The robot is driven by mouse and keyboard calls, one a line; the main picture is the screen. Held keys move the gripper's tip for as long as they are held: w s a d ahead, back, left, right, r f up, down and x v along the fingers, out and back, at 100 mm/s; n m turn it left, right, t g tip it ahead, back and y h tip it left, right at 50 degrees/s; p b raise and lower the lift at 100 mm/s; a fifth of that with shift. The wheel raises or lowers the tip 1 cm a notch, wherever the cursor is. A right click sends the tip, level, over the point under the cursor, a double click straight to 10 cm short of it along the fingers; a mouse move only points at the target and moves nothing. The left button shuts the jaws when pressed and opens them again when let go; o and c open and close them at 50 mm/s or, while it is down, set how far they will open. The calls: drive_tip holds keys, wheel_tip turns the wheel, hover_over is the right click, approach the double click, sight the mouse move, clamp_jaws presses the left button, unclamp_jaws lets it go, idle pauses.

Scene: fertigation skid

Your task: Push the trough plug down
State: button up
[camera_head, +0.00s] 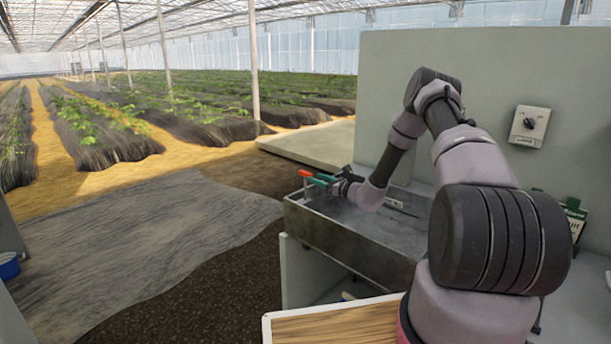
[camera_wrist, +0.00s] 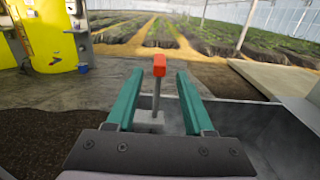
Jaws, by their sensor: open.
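The trough plug is a red-orange knob (camera_wrist: 159,65) on a thin grey stem, standing upright in the wrist view. In the head view the red knob (camera_head: 305,173) shows at the far left corner of the metal trough (camera_head: 330,236). My gripper (camera_wrist: 158,84) has two green fingers, apart and open, one on each side of the stem in the picture. I see no contact between the fingers and the plug. In the head view my gripper (camera_head: 322,179) is beside the knob, over the trough's far end. The lower end of the stem is by a small grey block.
A grey panel with a dial switch box (camera_head: 529,126) stands behind the arm. A wooden board (camera_head: 330,325) lies in front. A yellow tank (camera_wrist: 50,35) stands at the wrist view's left. A blue bucket (camera_head: 9,266) sits at far left. Crop rows lie beyond.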

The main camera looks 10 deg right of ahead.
sight(300, 172)
drive_tip(key=x, duration=0.6)
drive_tip(key=shift+w+a, duration=0.25)
drive_tip(key=shift+w, duration=0.05)
clamp_jaws()
idle(1.1)
